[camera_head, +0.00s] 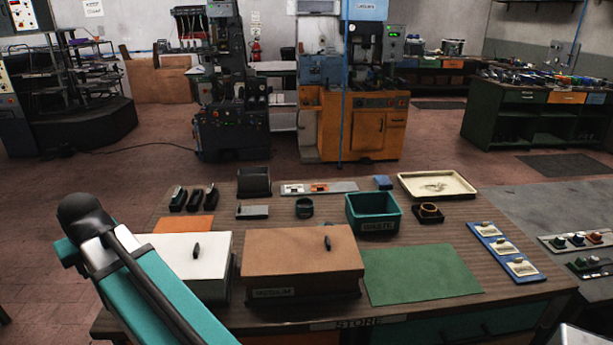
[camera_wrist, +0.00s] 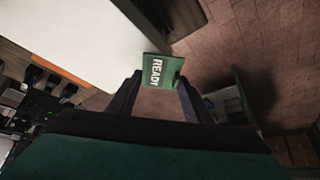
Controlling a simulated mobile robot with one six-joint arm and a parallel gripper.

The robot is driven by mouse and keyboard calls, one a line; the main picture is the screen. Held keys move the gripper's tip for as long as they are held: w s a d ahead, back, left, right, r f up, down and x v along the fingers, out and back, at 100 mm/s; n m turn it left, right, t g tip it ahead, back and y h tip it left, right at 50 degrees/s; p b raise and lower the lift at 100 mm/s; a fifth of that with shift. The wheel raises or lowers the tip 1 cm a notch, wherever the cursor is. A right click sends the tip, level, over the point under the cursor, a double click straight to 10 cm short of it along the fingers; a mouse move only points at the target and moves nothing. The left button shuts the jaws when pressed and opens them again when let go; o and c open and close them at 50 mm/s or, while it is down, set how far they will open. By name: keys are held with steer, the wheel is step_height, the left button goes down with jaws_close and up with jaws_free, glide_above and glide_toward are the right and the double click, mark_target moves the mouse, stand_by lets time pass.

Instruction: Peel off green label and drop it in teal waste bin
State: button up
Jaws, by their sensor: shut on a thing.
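The green label (camera_wrist: 154,74), marked READY, is between the fingertips of my gripper (camera_wrist: 160,90) in the wrist view. My gripper is shut on it. A white surface lies beyond the label there, and I cannot tell whether the label touches it. The teal waste bin (camera_head: 358,222), marked WASTE, stands open on the bench in the head view, right of centre. In the head view my arm is at the lower left; my gripper and the label are hidden there.
On the bench (camera_head: 335,303), a white-lidded box (camera_head: 180,262) and a brown-lidded box (camera_head: 285,270) stand in front. A green mat (camera_head: 422,275) lies right of them. A cream tray (camera_head: 438,185) and a blue board (camera_head: 505,252) are near the bin.

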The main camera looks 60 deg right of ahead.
steer(key=d+m+h+p, duration=0.1)
steer(key=d+m, duration=0.1)
steer(key=d, duration=0.5)
steer(key=d+m+g+h, duration=0.1)
steer(key=d+m, duration=0.1)
steer(key=d, duration=0.5)
steer(key=d+m+h+p, duration=0.1)
steer(key=d+m, duration=0.2)
steer(key=d, duration=0.5)
steer(key=shift+s+d+r+g+p, duration=0.1)
steer(key=shift+s+r+g+p, duration=0.15)
steer(key=shift+r+g+p, duration=0.1)
steer(key=s+d+m+g+h+p, duration=0.1)
steer(key=s+d+m, duration=0.3)
steer(key=d, duration=0.7)
steer(key=s+d+m+g+h+p, duration=0.1)
steer(key=s+d+m+g+p, duration=0.2)
steer(key=d, duration=0.7)
steer(key=s+d+m+g+y+p, duration=0.1)
steer(key=s+d+m+g+p, duration=0.2)
steer(key=s+d+m, duration=0.9)
steer(key=s+d+g, duration=0.1)
steer(key=s+d, duration=1.7)
steer(key=s, duration=0.2)
steer(key=shift+s+d+r+m+g+y, duration=0.25)
steer(key=shift+d+r+m+g+y, duration=0.05)
steer(key=shift+m+g+y, duration=0.1)
steer(key=shift+f, duration=0.1)
steer(key=shift+f+b, duration=1.1)
steer(key=shift+f, duration=4)
